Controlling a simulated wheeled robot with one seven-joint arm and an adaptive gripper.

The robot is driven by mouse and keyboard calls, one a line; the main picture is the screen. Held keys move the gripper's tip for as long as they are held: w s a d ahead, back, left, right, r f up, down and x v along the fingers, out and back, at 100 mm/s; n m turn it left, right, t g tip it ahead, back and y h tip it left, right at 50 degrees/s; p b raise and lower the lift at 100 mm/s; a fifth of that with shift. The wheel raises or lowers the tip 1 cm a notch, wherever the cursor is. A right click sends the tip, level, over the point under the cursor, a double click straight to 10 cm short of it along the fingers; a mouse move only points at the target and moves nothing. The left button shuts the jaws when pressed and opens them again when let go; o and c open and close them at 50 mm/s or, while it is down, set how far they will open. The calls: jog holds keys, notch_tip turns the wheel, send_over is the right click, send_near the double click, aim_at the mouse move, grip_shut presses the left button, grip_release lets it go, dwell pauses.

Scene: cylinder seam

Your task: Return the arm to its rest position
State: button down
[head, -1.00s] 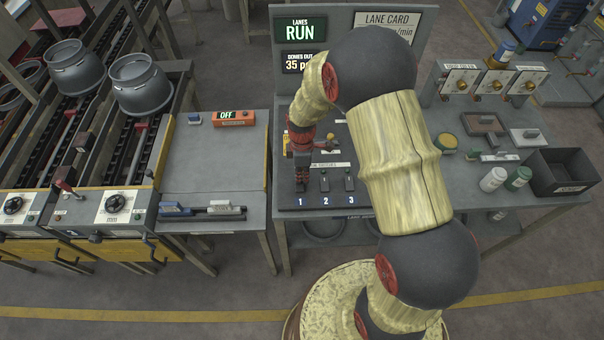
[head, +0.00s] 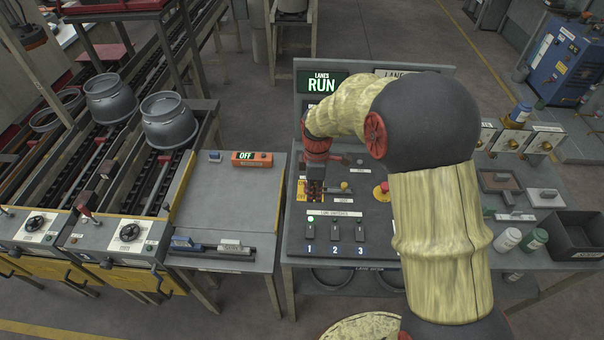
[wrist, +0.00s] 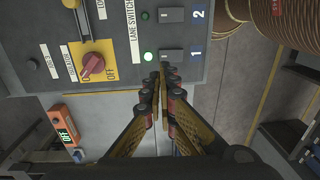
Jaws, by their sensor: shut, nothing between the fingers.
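My arm, with yellow mottled links and dark round joints, reaches from the lower right over the control panel (head: 345,255) in the head view. My gripper (head: 314,190) points down above the panel's left part, near a yellow-plated rotary switch, with no object in it. In the wrist view my gripper (wrist: 164,78) has its fingertips together beside lane switch 1 (wrist: 172,56). Whether the tips touch the panel cannot be told. A green lamp (wrist: 148,57) glows beside that switch. The red rotary knob (wrist: 92,64) on its yellow plate shows clearly there.
The sign (head: 322,84) reads RUN. A red button (head: 381,190) stands on the panel. To the left are a side table (head: 230,205) with an orange OFF box (head: 252,158) and lanes carrying grey cylinders (head: 168,120). A black bin (head: 575,232) stands right.

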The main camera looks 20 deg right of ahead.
jog(key=shift+d, duration=0.1)
jog(key=s+r+m+t+b, duration=0.3)
jog(key=s+r+m+b, duration=0.3)
jog(key=s, duration=0.5)
jog(key=s+r+m+t+b, duration=0.3)
jog(key=s+r+m+b, duration=0.2)
jog(key=s+m, duration=0.3)
jog(key=s+b, duration=0.1)
jog(key=s, duration=0.3)
jog(key=shift+s+r+b, duration=0.25)
jog(key=shift+r+b, duration=0.1)
jog(key=shift+r, duration=0.05)
jog(key=shift+d+m, duration=0.15)
jog(key=shift+m, duration=0.15)
